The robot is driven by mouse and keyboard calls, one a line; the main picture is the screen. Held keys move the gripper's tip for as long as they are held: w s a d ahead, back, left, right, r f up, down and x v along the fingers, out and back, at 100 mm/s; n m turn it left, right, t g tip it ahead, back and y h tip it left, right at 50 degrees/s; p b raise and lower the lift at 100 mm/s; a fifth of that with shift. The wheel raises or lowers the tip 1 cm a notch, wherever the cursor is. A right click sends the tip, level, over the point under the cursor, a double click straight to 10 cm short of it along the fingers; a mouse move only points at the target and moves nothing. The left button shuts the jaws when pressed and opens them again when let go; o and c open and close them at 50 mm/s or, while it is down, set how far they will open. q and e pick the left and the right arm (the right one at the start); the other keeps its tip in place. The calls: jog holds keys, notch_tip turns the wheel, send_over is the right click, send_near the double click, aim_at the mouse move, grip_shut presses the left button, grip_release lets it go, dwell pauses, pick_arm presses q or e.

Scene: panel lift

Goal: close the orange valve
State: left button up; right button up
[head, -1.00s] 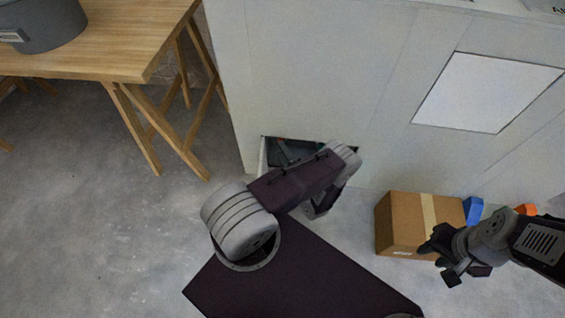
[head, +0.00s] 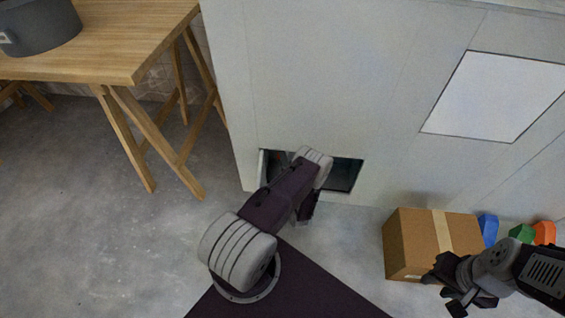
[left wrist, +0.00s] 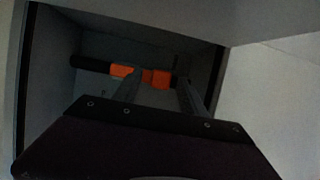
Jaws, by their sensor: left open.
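The orange valve (left wrist: 158,79) shows in the left wrist view inside a dark recess, on a dark horizontal pipe. My left gripper (left wrist: 160,92) is open, its two fingers pointing into the recess. The left finger overlaps the orange part in the picture and the right finger lies just right of it. I cannot tell whether they touch it. In the head view my left arm reaches to the low opening (head: 346,175) in the wall, and its gripper and the valve are hidden there. My right gripper (head: 446,292) looks open and empty beside a cardboard box.
The cardboard box (head: 408,246) stands on the floor by the wall, with blue (head: 488,229), green (head: 522,233) and orange (head: 544,233) objects beside it. A wooden table (head: 100,60) with a grey bin (head: 40,25) is at the left. The floor between is clear.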

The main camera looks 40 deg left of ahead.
pick_arm(q)
jog(key=shift+c, duration=0.3)
grip_shut()
dwell(1.1)
